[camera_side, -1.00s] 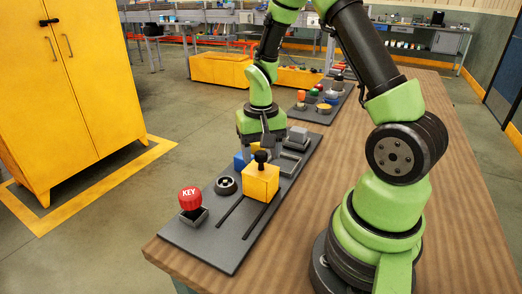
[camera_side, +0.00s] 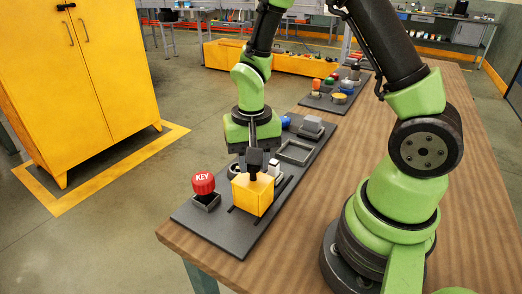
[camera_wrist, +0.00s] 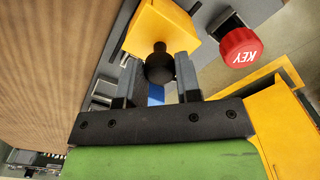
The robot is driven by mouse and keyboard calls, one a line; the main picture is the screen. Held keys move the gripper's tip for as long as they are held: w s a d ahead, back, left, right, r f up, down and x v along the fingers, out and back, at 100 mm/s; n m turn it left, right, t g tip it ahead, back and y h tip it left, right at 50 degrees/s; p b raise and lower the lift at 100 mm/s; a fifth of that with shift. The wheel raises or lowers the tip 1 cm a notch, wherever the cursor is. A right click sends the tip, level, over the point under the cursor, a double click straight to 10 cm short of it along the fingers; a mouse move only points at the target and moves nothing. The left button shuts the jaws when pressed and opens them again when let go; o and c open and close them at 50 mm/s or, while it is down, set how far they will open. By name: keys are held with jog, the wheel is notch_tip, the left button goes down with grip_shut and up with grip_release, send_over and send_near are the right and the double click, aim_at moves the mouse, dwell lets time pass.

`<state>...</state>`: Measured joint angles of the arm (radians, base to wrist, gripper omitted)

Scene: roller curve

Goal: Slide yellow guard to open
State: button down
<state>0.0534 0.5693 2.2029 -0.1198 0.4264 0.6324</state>
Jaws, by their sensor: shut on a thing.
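The yellow guard (camera_side: 252,194) is a block with a black knob (camera_wrist: 160,67) on top. It sits on the dark grey panel (camera_side: 218,232), at the near end of two dark slots (camera_side: 284,188). My gripper (camera_side: 255,163) comes down over the guard and is shut on the knob; in the wrist view, its two fingers (camera_wrist: 157,75) stand on either side of the knob. Part of a blue thing (camera_wrist: 156,94) shows between the fingers in the wrist view. What lies directly behind the guard is mostly hidden in the side view.
A red KEY button (camera_side: 203,183) stands on the panel close to the left of the guard. A rectangular frame (camera_side: 295,151), a grey block (camera_side: 313,124) and a blue knob (camera_side: 285,122) are farther back. A second panel (camera_side: 325,101) with several controls lies beyond.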

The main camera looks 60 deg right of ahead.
jog(key=shift+w+a, duration=0.1)
jog(key=shift+a, duration=0.15)
jog(key=c, duration=0.8)
grip_release()
notch_tip(320, 180, up, 9)
jog(key=shift+f, duration=0.1)
jog(key=shift+r, duration=0.6)
